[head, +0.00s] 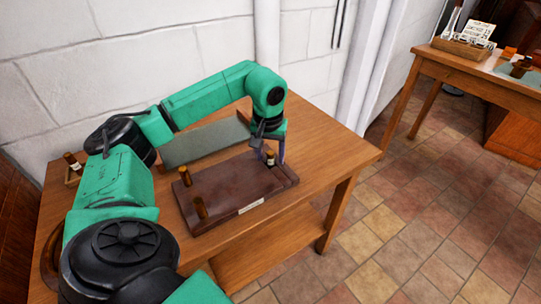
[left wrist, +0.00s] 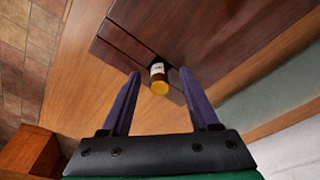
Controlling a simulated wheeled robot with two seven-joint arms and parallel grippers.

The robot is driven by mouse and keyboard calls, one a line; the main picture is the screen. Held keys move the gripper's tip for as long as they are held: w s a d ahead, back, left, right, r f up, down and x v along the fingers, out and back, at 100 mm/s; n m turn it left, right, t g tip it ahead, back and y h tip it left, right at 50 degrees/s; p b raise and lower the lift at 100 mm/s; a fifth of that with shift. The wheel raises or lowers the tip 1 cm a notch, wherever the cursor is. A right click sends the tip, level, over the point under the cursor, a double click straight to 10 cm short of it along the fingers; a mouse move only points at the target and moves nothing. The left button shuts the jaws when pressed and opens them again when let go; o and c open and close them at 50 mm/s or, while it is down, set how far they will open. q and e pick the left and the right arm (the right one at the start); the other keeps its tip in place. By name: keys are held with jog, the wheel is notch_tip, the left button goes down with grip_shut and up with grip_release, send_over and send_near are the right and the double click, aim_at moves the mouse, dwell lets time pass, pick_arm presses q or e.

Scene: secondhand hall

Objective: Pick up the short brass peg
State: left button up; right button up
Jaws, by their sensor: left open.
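A short peg with a brass-coloured top and a pale label (head: 270,158) stands at the right end of a dark brown board (head: 236,188). It also shows in the left wrist view (left wrist: 159,77), between the two fingers near their tips. My left gripper (head: 273,153) is open, pointing down over that end of the board, with the fingers apart on either side of the peg. I cannot tell whether a finger touches it. My right gripper is not in view.
The board lies on a wooden table (head: 330,158) against a white wall. A small tray with another peg (head: 70,161) is at far left. A second table (head: 465,62) stands at upper right.

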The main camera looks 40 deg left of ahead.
pick_arm(q)
jog(key=shift+w+f, duration=0.1)
jog(key=shift+f, duration=0.1)
grip_shut()
jog(key=shift+r, duration=0.1)
notch_tip(320, 180, up, 11)
jog(key=p, duration=0.2)
notch_tip(320, 180, up, 9)
jog(key=p, duration=0.5)
send_over(271, 153)
jog(key=shift+a, duration=0.1)
